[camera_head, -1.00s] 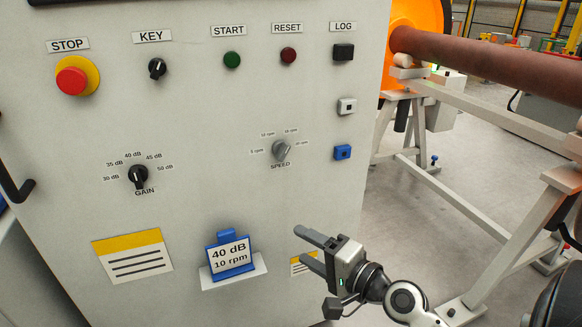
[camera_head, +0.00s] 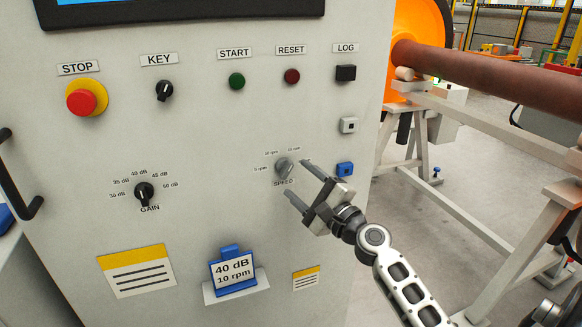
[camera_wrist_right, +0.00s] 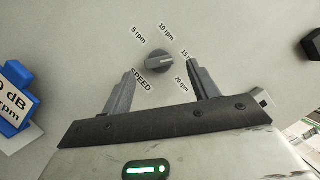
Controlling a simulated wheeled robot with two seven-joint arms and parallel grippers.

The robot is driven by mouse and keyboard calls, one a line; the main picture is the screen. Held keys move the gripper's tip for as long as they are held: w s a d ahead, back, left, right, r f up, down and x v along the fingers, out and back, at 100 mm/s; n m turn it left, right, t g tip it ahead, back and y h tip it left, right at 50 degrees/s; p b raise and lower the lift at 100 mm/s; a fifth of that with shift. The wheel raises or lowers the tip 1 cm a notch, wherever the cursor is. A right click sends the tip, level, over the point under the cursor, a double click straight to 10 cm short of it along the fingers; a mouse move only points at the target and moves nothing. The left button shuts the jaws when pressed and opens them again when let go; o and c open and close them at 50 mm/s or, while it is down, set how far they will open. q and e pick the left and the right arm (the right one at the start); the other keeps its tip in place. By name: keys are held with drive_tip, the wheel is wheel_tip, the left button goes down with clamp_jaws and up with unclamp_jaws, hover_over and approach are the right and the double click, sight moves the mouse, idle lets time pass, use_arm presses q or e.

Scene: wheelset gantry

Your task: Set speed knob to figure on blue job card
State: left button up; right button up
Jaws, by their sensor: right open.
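The grey speed knob (camera_head: 284,167) is on the cabinet front, right of the gain knob. In the right wrist view the speed knob (camera_wrist_right: 159,62) has a pale mark that seems to point towards the 15 rpm label, partly covered by a finger. The blue job card (camera_head: 232,271) reads 40 dB, 10 rpm and stands on a small ledge; its edge also shows in the wrist view (camera_wrist_right: 14,100). My right gripper (camera_head: 297,178) is open and empty, its fingertips just short of the knob, one to either side. My left gripper is out of view.
The gain knob (camera_head: 144,193), stop button (camera_head: 86,97), key switch (camera_head: 164,91) and start button (camera_head: 237,81) share the panel. A blue button (camera_head: 345,169) is close right of my gripper. A trestle with a brown shaft (camera_head: 490,72) stands to the right.

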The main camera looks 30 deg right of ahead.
sight(285, 169)
drive_tip(key=shift+x, duration=2)
drive_tip(key=c, duration=1)
